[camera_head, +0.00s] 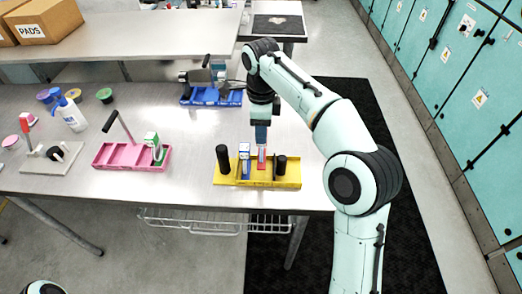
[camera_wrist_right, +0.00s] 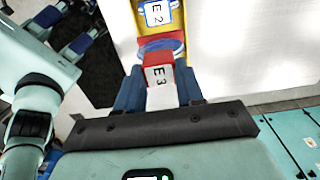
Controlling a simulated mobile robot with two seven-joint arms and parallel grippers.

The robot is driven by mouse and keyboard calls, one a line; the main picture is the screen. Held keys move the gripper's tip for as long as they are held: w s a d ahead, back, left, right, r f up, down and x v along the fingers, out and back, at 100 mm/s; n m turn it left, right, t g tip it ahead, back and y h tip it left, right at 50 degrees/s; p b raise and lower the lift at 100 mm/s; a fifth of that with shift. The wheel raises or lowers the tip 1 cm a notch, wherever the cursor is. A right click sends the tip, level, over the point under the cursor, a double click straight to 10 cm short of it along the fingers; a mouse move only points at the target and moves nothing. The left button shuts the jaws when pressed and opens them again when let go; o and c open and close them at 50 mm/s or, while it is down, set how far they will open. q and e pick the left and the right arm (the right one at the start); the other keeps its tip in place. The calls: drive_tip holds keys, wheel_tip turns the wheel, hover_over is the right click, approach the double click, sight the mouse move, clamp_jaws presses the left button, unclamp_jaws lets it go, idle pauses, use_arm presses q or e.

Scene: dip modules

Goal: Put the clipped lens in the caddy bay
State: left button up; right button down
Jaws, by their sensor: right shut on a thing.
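My right gripper (camera_head: 261,143) points down over the yellow caddy (camera_head: 225,180) on the front bench. In the wrist view its blue fingers (camera_wrist_right: 160,95) are shut on a red and white clip piece marked E3 (camera_wrist_right: 158,75). A bluish round part (camera_wrist_right: 165,45) shows at its far end; I cannot tell for sure that it is the lens. In the head view the red piece (camera_head: 262,156) is upright at the caddy's middle; whether it touches the bay floor is unclear. A blue and white piece marked E2 (camera_head: 244,160) stands beside it. My left gripper is out of view.
Black cylinders stand at the caddy's left (camera_head: 223,159) and right (camera_head: 281,165). A pink caddy (camera_head: 108,156) is to the left and a blue caddy (camera_head: 225,101) behind. A white bottle (camera_head: 71,115) and small tubs stand farther left. Bench between the pink and yellow caddies is clear.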

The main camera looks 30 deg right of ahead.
sight(262, 147)
drive_tip(key=f, duration=0.2)
drive_tip(key=shift+w+f, duration=0.25)
drive_tip(key=shift+f, duration=0.15)
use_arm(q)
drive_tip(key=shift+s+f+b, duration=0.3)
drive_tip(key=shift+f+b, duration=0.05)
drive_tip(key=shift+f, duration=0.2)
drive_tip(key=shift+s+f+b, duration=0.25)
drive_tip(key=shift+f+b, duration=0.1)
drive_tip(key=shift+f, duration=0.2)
use_arm(e)
drive_tip(key=shift+f, duration=1.9)
drive_tip(key=shift+f, duration=0.2)
drive_tip(key=c, duration=0.7)
unclamp_jaws()
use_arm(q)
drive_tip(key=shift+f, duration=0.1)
